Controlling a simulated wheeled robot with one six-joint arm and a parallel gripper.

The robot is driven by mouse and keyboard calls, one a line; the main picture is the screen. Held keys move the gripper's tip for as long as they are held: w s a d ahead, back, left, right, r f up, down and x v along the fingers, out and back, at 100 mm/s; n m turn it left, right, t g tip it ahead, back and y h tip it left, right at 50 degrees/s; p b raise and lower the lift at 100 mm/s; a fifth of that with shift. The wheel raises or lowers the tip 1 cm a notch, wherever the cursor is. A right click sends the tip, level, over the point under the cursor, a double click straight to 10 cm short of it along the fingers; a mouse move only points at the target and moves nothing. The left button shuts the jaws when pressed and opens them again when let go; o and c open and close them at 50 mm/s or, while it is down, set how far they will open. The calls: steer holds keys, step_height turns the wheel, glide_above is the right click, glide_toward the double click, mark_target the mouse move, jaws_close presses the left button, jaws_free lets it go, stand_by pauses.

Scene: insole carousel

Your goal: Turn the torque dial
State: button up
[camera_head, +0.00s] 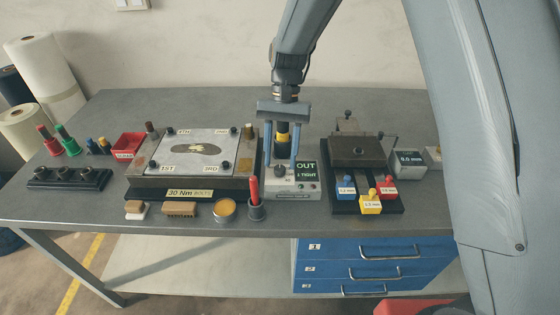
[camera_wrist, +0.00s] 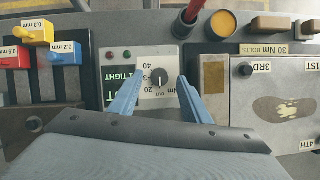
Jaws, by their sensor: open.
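The torque dial is a small black knob (camera_wrist: 159,77) on the pale plate of a light grey box (camera_head: 292,193); the knob (camera_head: 281,171) also shows in the head view. Its white mark points down in the wrist view, toward a small OUT label. The numbers 40 and 20 stand beside it. My gripper (camera_wrist: 160,78) has its two blue fingers spread on either side of the knob, apart from it. In the head view my gripper (camera_head: 281,166) points down over the box. How far the fingertips are above the plate is hard to tell.
The box's display (camera_head: 306,171) reads OUT and 1 TIGHT. A black tool with a yellow band (camera_head: 282,134) shows between my fingers. A red-handled tool in a cup (camera_head: 255,205) stands close left, a clamping plate (camera_head: 200,150) beyond it. Colored tags (camera_head: 370,201) lie right.

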steer(key=b+v, duration=0.1)
steer(key=v, duration=0.5)
steer(key=shift+b, duration=0.35)
steer(key=shift+r, duration=0.15)
